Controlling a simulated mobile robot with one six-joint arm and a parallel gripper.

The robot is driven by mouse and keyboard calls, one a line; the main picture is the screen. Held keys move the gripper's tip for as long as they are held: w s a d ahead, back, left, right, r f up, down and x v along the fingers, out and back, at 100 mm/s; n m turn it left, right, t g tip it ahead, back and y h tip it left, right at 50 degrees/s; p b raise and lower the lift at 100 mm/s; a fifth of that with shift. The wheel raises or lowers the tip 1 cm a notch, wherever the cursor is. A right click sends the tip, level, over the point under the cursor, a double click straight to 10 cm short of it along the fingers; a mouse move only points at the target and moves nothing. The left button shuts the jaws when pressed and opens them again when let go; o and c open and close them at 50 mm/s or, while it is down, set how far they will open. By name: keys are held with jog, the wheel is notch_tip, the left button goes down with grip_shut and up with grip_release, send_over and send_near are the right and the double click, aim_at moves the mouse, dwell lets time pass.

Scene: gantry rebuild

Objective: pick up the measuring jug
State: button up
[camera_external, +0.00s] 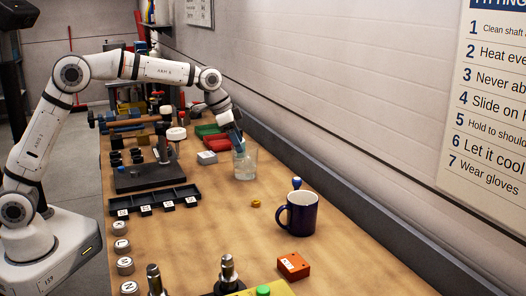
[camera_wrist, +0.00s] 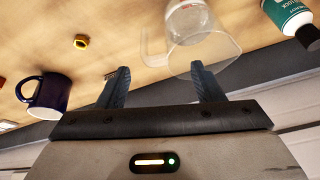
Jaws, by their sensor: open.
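The measuring jug (camera_external: 245,165) is a clear, see-through vessel standing upright on the wooden bench. In the wrist view the jug (camera_wrist: 203,47) shows at top centre-right, with its clear handle toward the left. My gripper (camera_external: 238,143) is at the jug's rim in the external view, pointing down. In the wrist view my gripper (camera_wrist: 160,76) has its two blue-grey fingers spread apart with nothing held between them. The right finger's tip overlaps the jug's rim in the picture; I cannot tell whether they touch.
A dark blue mug (camera_external: 300,213) and a small yellow ring (camera_external: 256,203) stand nearer the camera. An orange block (camera_external: 293,265) is at the front. A red tray (camera_external: 219,142) lies behind the jug. A green-and-white bottle (camera_wrist: 290,16) shows in the wrist view.

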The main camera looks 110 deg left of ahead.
aim_at(245, 155)
jog(key=x, duration=0.4)
jog(key=d+x, duration=0.1)
jog(key=x, duration=0.2)
jog(key=shift+w+a+f+p, duration=0.1)
jog(key=shift+w+f+p, duration=0.05)
jog(key=shift+p, duration=0.15)
jog(key=shift+c, duration=0.2)
jog(key=c, duration=1.2)
jog(key=shift+c, duration=0.4)
jog(key=shift+r, duration=0.2)
